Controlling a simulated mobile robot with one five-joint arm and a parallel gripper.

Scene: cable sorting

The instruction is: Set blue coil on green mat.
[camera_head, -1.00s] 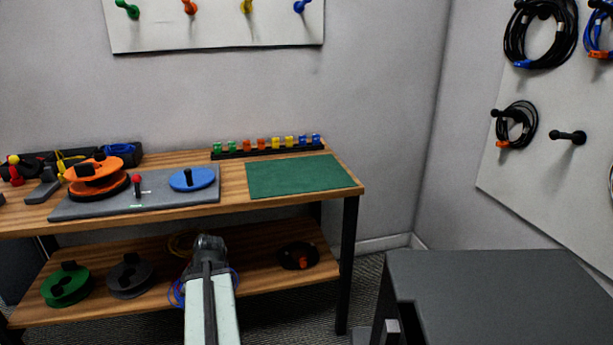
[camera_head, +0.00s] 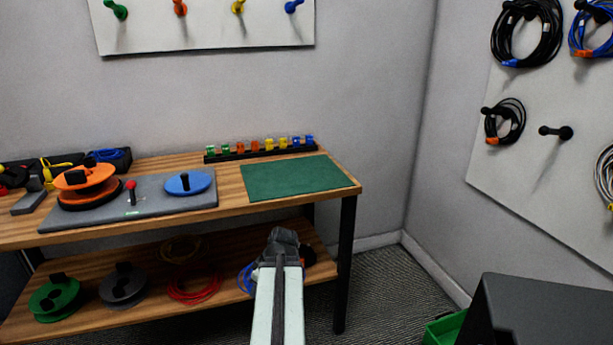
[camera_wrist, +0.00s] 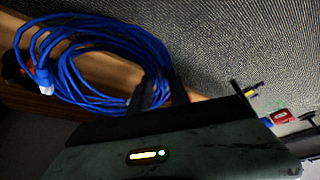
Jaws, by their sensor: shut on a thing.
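The blue coil (camera_wrist: 85,65) is a loop of blue cable with a pale connector, large in the wrist view. My gripper (camera_wrist: 165,92) is shut on its near side. In the head view a bit of the blue coil (camera_head: 245,278) shows left of my arm, at lower shelf height; the arm hides the rest and the gripper's fingers. The green mat (camera_head: 296,177) lies flat and bare on the right part of the table top, above and beyond my gripper.
A row of coloured clips (camera_head: 260,148) stands behind the mat. A grey board (camera_head: 150,203) with a blue spool (camera_head: 200,181) lies left of it. The lower shelf holds a red coil (camera_head: 194,290) and several spools. A dark cabinet (camera_head: 540,310) stands at lower right.

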